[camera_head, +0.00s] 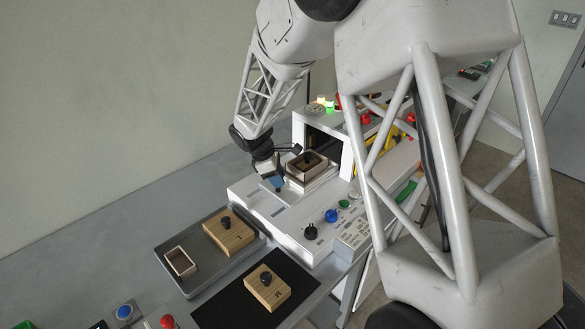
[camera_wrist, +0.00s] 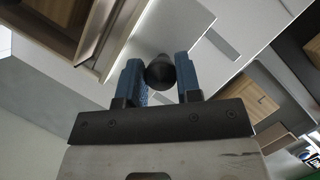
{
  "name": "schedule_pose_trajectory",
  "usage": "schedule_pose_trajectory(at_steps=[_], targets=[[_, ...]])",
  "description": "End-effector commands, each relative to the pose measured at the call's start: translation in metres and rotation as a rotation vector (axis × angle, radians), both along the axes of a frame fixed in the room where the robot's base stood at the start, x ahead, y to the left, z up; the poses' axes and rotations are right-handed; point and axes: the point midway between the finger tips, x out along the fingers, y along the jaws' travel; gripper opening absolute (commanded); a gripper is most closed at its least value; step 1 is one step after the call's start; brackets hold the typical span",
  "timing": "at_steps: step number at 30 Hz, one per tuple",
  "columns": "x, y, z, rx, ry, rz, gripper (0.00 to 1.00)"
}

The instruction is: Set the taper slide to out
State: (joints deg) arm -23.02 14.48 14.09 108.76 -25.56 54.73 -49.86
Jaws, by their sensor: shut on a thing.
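My gripper (camera_head: 273,181) is low over the white deck of the box former (camera_head: 300,236), left of the opening in its housing. In the wrist view its two blue fingers (camera_wrist: 160,78) are shut on a dark round knob (camera_wrist: 159,70), one finger on each side. The knob appears to be the taper slide's handle; the fingers hide it in the head view. A slot-like grey mark (camera_wrist: 221,45) lies on the white deck close by. Which position the slide is in cannot be read.
An open box (camera_head: 307,165) sits on the machine right beside my gripper. A black knob (camera_head: 311,232) and blue button (camera_head: 331,215) are on the front. A grey tray (camera_head: 180,294) holds a wooden block (camera_head: 229,236) and a small frame (camera_head: 181,262); another block (camera_head: 268,289) lies on a black mat.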

Motion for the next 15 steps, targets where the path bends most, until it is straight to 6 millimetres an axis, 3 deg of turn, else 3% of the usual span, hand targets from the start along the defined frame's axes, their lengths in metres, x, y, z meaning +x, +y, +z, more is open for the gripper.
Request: schedule_pose_trajectory(at_steps=[6,15], targets=[[-0.021,0.022,0.001,0.0,-0.001,0.001,0.0],[-0.028,0.028,0.0,0.001,0.0,0.001,0.0]])
